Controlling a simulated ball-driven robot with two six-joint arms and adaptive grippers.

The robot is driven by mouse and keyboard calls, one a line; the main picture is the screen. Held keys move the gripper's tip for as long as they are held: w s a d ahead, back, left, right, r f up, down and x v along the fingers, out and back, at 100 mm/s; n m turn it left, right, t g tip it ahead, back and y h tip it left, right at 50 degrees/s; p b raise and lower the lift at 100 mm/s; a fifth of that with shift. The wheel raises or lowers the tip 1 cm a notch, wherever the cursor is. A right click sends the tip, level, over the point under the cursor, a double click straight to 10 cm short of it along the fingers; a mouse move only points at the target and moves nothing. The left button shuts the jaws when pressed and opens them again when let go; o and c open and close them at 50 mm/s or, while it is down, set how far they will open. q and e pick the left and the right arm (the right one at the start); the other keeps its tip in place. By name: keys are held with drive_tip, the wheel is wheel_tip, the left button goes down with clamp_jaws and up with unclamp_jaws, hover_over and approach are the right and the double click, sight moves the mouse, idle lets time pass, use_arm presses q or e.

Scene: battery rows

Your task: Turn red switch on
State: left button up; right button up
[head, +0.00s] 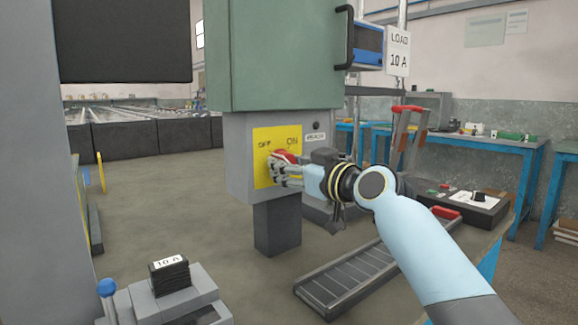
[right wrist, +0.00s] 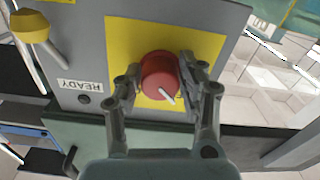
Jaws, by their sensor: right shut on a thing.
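The red switch (head: 284,158) is a round red knob on a yellow plate (head: 262,140) marked OFF and ON, on the front of a grey box (head: 237,150). My right gripper (head: 281,170) is at the knob and covers much of it in the head view. In the right wrist view the red knob (right wrist: 160,76) sits between the two fingers of the right gripper (right wrist: 158,84), which are shut on it. A white pointer mark shows on the knob's face, aimed to the lower right in that view. My left gripper is not in view.
A green cabinet (head: 270,60) stands directly above the box. A READY label (head: 314,137) is beside the yellow plate. A grey slotted tray (head: 350,279) and a black block marked 10 A (head: 170,277) are lower down. Blue tables (head: 480,144) stand at right.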

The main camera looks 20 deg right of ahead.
drive_tip(key=c, duration=0.3)
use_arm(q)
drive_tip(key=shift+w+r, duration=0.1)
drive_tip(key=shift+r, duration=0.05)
use_arm(e)
drive_tip(key=m+p, duration=0.2)
drive_tip(key=m, duration=0.1)
drive_tip(key=shift+a+r+m, duration=0.1)
drive_tip(key=shift+r+m, duration=0.05)
drive_tip(key=shift+m, duration=0.15)
drive_tip(key=m+p, duration=0.2)
drive_tip(key=m, duration=0.2)
drive_tip(key=shift+m, duration=0.3)
drive_tip(key=m+p, duration=0.2)
drive_tip(key=m, duration=0.3)
drive_tip(key=shift+s+a+r+p, duration=0.1)
drive_tip(key=shift+p, duration=0.3)
use_arm(q)
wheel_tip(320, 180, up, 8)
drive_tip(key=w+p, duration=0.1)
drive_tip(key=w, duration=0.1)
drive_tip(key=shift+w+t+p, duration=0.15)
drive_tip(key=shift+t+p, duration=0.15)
drive_tip(key=shift+p, duration=0.05)
use_arm(e)
drive_tip(key=shift+m, duration=2.4)
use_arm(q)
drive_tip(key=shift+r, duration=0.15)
